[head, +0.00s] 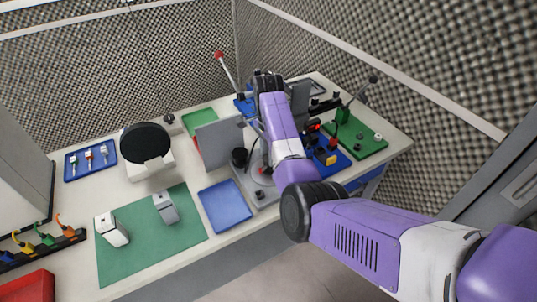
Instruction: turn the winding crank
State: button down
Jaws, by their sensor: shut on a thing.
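The winding crank seems to be the round grey fitting on a grey base plate (241,178), in the middle of the bench in the head view. My forearm hides much of it. A black cylinder (239,157) stands on the left part of the plate. My arm reaches in from the lower right, and its purple forearm passes over the plate. My gripper (257,126) shows only in part, beside the forearm's left edge and above the plate. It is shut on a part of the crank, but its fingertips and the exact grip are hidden.
A grey upright panel (218,144) stands close to the left. A blue mat (225,204) lies in front, and a black round disc on a stand (146,143) is farther left. A green board with fittings (366,143) is on the right. Foam walls close off the back.

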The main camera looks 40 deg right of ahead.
jog(key=shift+w+r+m, duration=0.1)
jog(key=shift+r+m, duration=0.05)
jog(key=shift+m, duration=1.65)
jog(key=shift+m, duration=0.6)
jog(key=c, duration=0.9)
grip_release()
notch_tip(320, 180, up, 8)
jog(key=shift+f+b, duration=0.15)
jog(key=shift+b, duration=0.75)
